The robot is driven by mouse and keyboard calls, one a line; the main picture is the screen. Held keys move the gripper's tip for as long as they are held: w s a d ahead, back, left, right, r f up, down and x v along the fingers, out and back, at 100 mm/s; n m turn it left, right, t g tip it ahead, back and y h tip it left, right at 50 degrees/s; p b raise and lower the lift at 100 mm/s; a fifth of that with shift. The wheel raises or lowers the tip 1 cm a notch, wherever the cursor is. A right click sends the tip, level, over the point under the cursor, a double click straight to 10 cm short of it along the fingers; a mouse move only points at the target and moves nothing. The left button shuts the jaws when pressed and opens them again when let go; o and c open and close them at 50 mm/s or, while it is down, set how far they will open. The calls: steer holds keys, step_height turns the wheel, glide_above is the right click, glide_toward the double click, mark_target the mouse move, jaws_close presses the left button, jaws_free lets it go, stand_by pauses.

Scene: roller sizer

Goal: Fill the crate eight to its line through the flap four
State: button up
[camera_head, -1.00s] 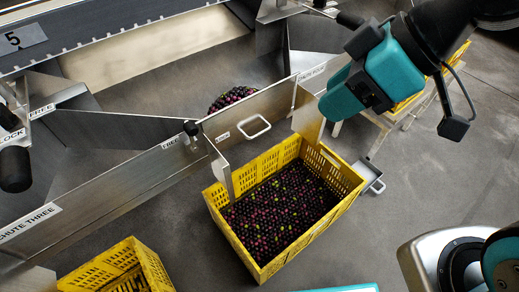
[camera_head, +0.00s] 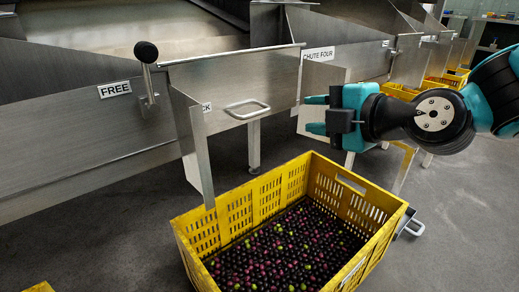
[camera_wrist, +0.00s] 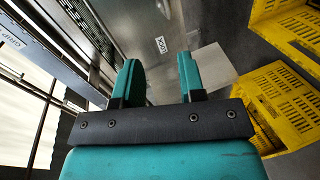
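The flap (camera_head: 225,80), a metal plate with a bar handle (camera_head: 247,109), stands at the chute labelled CHUTE FOUR (camera_head: 318,54). A lever with a black knob (camera_head: 146,52) stands upright at its left, beside a FREE label (camera_head: 115,90). A yellow crate (camera_head: 345,215) below the flap holds many dark purple and some green olives (camera_head: 285,250), lying below its rim. No crate number or fill line is readable. My gripper (camera_head: 312,114) is open and empty, right of the flap and above the crate's back. Its open fingers also show in the wrist view (camera_wrist: 160,62).
More yellow crates (camera_head: 450,80) stand along the chutes at the back right. A crate corner (camera_head: 40,287) shows at the bottom left. The grey floor (camera_head: 460,230) at the right is clear.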

step_height(320, 180, down, 2)
steer(key=f+b, duration=0.1)
steer(key=p, duration=0.7)
glide_toward(260, 113)
steer(key=shift+n+t, duration=0.4)
steer(key=x, duration=0.9)
steer(key=shift+w+a+f, duration=0.15)
steer(key=shift+a+f, duration=0.1)
steer(key=shift+f, duration=0.25)
steer(key=shift+w+a, duration=0.2)
steer(key=shift+w, duration=0.15)
steer(key=shift+c, duration=0.3)
jaws_close()
